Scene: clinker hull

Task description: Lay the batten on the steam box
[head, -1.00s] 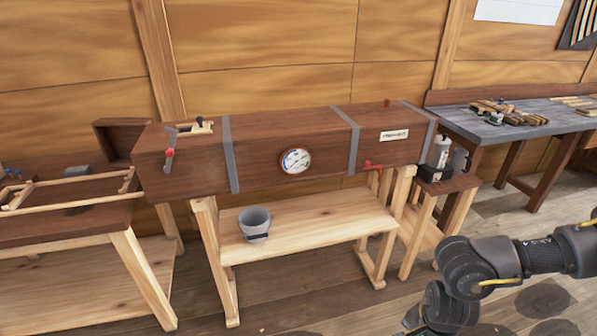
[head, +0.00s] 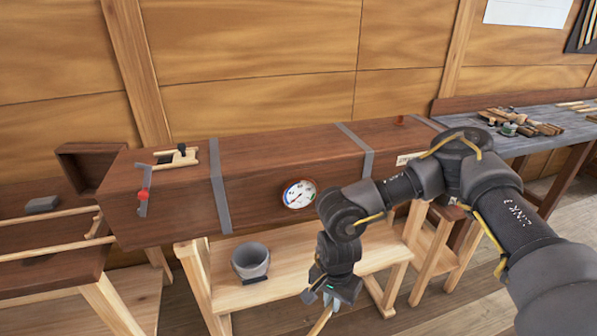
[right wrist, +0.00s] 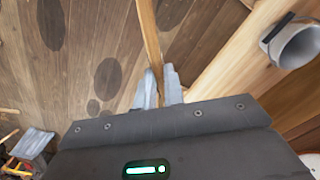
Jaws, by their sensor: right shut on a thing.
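The steam box (head: 255,195) is a long dark-brown wooden box with grey straps and a round dial on its front, up on a pale trestle in the middle of the head view. My right gripper (head: 329,292) is in front of it and below its top, pointing down. It is shut on the batten (head: 320,322), a thin pale strip of which only a short end shows in the head view. In the right wrist view the batten (right wrist: 150,35) runs up from between the fingers (right wrist: 160,85), over the floor. The left gripper is out of view.
A grey bucket (head: 251,261) stands on the trestle's lower shelf, left of my right gripper. A pale wooden fitting (head: 177,157) sits on the box top's left end. A workbench (head: 555,122) with tools stands at right.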

